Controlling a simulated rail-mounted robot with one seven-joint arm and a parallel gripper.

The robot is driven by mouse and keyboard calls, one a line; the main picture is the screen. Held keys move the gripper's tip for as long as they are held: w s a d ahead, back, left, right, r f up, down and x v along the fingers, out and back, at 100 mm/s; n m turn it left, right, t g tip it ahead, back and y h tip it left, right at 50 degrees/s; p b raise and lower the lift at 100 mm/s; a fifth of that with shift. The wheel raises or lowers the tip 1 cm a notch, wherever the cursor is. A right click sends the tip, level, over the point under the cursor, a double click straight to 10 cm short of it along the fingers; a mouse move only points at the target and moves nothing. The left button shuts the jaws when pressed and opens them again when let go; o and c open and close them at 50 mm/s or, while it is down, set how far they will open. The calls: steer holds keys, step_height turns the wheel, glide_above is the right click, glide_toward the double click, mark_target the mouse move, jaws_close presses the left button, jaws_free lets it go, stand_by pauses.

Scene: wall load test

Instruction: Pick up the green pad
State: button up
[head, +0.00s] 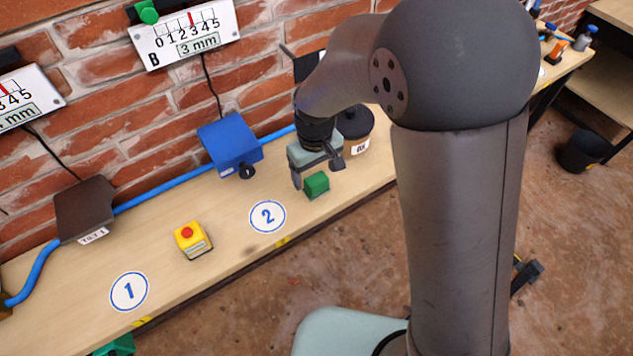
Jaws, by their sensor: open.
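A small green block (316,186), which looks like the green pad, rests on the wooden bench just right of the round "2" marker. My gripper (317,172) points down at it with its fingers apart, one to the left of the block and one to its upper right. In the picture the block shows between and slightly below the fingertips. I cannot tell whether either finger touches it or how high the fingertips are. My arm covers part of the bench behind.
A dark round container (356,128) stands close behind my gripper. A blue box (230,145) with a blue pipe lies along the brick wall. A yellow box with a red button (192,239) stands further left. Bench room around marker "2" (267,216) is clear.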

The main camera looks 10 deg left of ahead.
mark_target(316, 179)
steer(key=shift+d+f+p, duration=0.1)
steer(key=shift+f+p, duration=0.2)
steer(key=shift+f, duration=1.65)
steer(key=c, duration=1.1)
steer(key=shift+w+r, duration=0.1)
steer(key=shift+r, duration=0.4)
step_height(316, 179, up, 3)
steer(key=shift+f, duration=0.2)
steer(key=shift+s+d+r+b, duration=0.6)
steer(key=shift+s+d+r, duration=0.6)
steer(key=shift+s+r, duration=0.65)
steer(key=shift+s+d+r+b, duration=0.55)
steer(key=shift+s+d+r, duration=0.7)
steer(key=shift+s, duration=0.95)
steer(key=shift+s+d+r+b, duration=0.6)
steer(key=shift+s+d+r, duration=0.55)
steer(key=shift+s+r, duration=0.7)
